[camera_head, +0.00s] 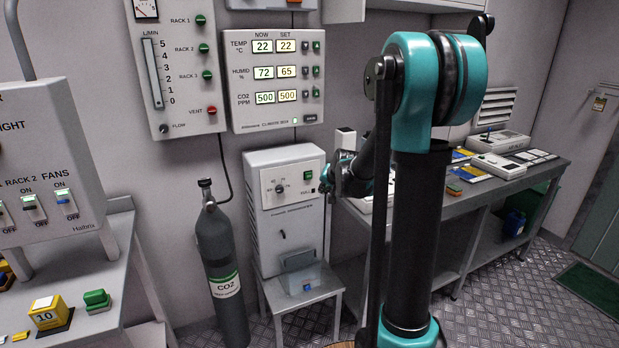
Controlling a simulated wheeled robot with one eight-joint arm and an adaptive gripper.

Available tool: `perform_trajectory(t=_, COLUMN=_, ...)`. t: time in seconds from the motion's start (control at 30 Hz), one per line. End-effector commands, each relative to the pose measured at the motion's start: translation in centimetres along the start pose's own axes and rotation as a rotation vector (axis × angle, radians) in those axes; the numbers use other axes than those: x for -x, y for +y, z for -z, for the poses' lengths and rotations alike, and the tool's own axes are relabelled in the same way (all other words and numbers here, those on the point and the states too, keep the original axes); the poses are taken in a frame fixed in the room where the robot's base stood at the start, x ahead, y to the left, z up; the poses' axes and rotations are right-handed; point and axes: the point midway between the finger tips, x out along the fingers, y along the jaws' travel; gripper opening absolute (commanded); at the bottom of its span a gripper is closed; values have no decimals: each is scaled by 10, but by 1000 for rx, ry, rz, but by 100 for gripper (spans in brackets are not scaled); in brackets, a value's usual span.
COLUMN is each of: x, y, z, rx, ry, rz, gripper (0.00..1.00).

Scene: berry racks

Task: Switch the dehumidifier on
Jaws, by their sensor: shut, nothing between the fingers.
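The dehumidifier (257,228) is a white upright box on a small grey stool, left of my arm. Its upper front panel has a round dial (280,188) with markings and a green square switch (308,175) at the right. Whether the switch is pressed is too small to tell. A clear bluish container (300,272) stands at its lower front. My gripper (328,176) is shut and empty beside the panel's right edge, close to the green switch. I cannot tell whether it touches it. My upper arm hides part of the wrist.
A dark CO2 cylinder (221,262) stands left of the dehumidifier. A climate panel (272,112) on the wall above reads humidity 72 now, 65 set. A grey bench (460,207) with trays runs along the right. A fan switch box (50,220) is at left.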

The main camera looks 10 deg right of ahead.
Motion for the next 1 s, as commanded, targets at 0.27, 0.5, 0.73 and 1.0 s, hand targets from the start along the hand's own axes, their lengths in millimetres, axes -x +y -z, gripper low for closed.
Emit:
perform_trajectory(t=0.27, x=-2, y=-2, z=1, rx=1, ry=-1, rz=0, gripper=0)
perform_trajectory(t=0.5, x=-18, y=-14, z=13, rx=3, ry=-1, rz=0, gripper=0)
perform_trajectory(t=0.73, x=-40, y=-29, z=28, rx=3, ry=-1, rz=0, gripper=0)
perform_trajectory(t=1.0, x=-57, y=-42, z=41, rx=2, ry=0, rz=-1, gripper=0)
